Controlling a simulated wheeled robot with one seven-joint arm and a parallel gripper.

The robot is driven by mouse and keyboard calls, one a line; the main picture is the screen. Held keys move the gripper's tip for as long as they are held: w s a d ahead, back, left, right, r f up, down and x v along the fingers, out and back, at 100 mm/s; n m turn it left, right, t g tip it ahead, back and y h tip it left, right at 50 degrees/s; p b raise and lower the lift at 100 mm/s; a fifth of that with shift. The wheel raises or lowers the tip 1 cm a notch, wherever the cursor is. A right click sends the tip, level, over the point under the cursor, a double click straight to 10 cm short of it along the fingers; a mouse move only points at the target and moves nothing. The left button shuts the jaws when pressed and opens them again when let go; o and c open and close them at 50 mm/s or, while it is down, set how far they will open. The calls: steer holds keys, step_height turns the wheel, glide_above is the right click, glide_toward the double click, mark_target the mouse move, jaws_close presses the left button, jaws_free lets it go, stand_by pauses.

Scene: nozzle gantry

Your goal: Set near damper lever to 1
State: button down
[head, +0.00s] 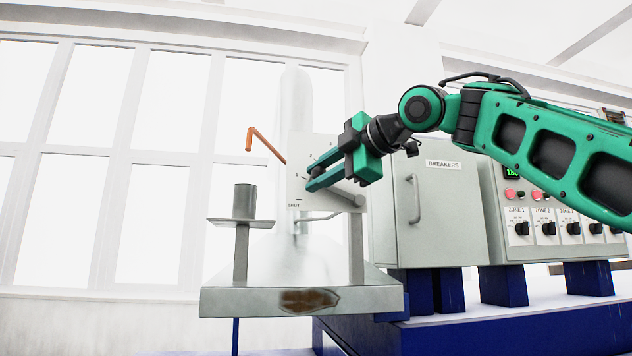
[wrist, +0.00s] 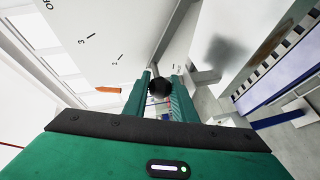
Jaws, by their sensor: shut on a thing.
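The damper's pale scale plate (head: 299,190) stands above a grey metal stand, with a SHUT mark low on its left side. In the wrist view the plate (wrist: 140,30) shows marks 2 and 3. A dark round knob (wrist: 158,88), seemingly the lever's end, sits between the fingers of my gripper (wrist: 161,80). My gripper is shut on it. In the head view my gripper (head: 312,176) is in front of the plate, and its fingers hide the knob. Much of the lever and the mark it stands at cannot be made out.
An orange bent rod (head: 265,144) sticks out left of the plate. A grey cylinder (head: 244,201) stands on a small shelf at left. The BREAKERS cabinet (head: 440,215) and a zone control panel (head: 545,240) stand at right. The stand's tray (head: 240,300) lies below.

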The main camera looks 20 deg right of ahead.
steer(key=shift+a, duration=0.1)
steer(key=c, duration=1.5)
jaws_free()
steer(key=shift+o, duration=0.2)
steer(key=shift+s, duration=0.1)
steer(key=shift+s+d+r, duration=0.1)
steer(key=shift+s+d, duration=0.1)
steer(key=v, duration=1)
